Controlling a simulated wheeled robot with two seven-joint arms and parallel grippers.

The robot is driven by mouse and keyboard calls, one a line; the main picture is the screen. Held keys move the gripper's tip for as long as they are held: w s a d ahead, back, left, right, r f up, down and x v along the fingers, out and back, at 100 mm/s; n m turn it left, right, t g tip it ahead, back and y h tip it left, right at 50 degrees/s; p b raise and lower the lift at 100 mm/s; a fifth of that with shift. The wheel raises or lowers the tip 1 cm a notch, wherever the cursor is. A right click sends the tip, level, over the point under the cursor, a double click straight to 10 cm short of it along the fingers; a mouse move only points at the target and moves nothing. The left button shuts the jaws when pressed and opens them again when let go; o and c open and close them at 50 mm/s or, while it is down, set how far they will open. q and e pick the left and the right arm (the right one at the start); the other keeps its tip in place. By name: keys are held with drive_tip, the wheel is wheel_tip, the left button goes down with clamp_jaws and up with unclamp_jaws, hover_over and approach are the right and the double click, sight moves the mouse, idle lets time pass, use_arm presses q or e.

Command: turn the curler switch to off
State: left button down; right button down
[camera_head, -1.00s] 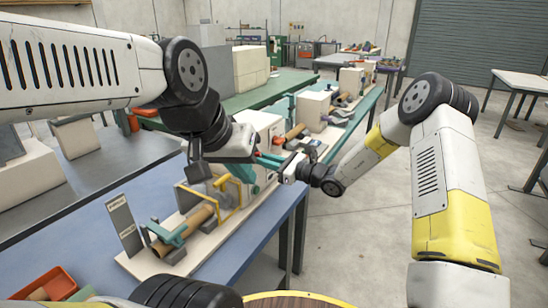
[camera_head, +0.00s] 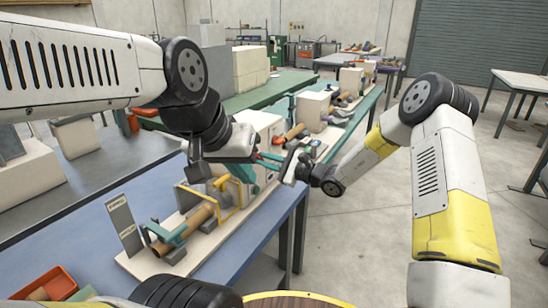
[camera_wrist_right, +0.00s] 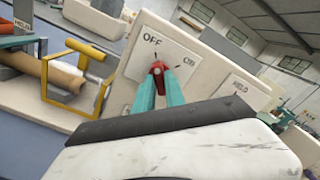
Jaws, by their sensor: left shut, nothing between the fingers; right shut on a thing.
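The curler switch is a small red knob (camera_wrist_right: 157,69) on a pale panel (camera_wrist_right: 208,62) in the right wrist view. The panel has OFF printed at the knob's upper left and ON at its right, with short black marks by each. My right gripper (camera_wrist_right: 159,76) is shut on the knob with its teal fingers. I cannot tell exactly which mark the knob points at. In the head view my right gripper (camera_head: 260,158) reaches the machine from the right. My left gripper (camera_head: 197,172) is shut and empty, above the machine's left part.
A winder with a cardboard tube (camera_head: 197,217), yellow frame (camera_head: 232,210) and upright labelled plate (camera_head: 124,224) stands on the blue table (camera_head: 85,222). An orange bin (camera_head: 50,283) sits at front left. Open floor lies right.

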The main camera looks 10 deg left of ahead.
idle(0.3)
drive_tip(key=c, duration=1.4)
unclamp_jaws()
drive_tip(key=v, duration=0.8)
